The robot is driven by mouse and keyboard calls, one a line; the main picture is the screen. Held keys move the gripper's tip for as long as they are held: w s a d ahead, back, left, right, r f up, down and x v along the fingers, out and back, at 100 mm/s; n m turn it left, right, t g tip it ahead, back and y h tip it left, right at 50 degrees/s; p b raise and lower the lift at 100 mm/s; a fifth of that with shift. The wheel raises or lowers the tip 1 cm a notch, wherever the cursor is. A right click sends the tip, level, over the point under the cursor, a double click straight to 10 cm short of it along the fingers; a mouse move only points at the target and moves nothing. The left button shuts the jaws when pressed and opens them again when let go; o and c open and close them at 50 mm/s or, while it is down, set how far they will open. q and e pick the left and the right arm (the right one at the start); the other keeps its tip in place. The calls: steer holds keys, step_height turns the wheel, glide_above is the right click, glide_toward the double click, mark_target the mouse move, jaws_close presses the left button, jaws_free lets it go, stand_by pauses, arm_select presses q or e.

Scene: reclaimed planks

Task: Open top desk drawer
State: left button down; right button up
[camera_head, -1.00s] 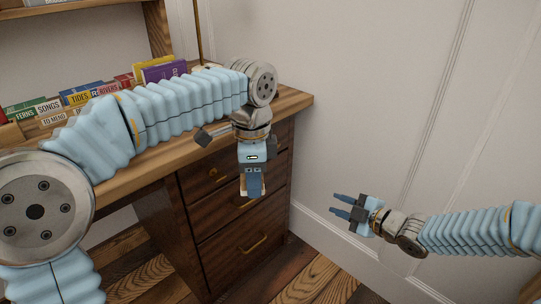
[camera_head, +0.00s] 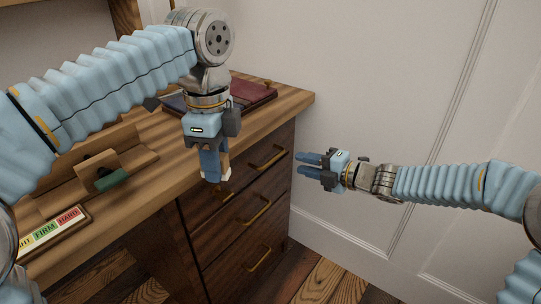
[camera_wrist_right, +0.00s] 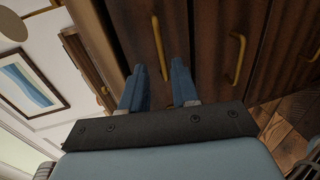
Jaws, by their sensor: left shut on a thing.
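The desk's top drawer (camera_head: 245,178) looks closed. Its brass bar handle (camera_head: 268,158) sits toward the right, and a small round brass fitting (camera_head: 227,193) sits toward the left. My left gripper (camera_head: 214,178) points down beside the top drawer's front, shut on a small pale thing (camera_head: 225,172) mostly hidden by its fingers. My right gripper (camera_head: 308,163) is open, fingers pointing left toward the top drawer. In the right wrist view its fingers (camera_wrist_right: 160,88) stand apart, with the top handle (camera_wrist_right: 157,45) beyond the gap; I cannot tell whether they touch it.
Two lower drawers have brass handles, the middle one (camera_head: 253,213) and the bottom one (camera_head: 259,258). The wall (camera_head: 400,90) stands close at right.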

mark_target(276, 156)
steer(key=x, duration=0.9)
steer(key=shift+w+a, duration=0.2)
steer(key=shift+a, duration=0.15)
jaws_close()
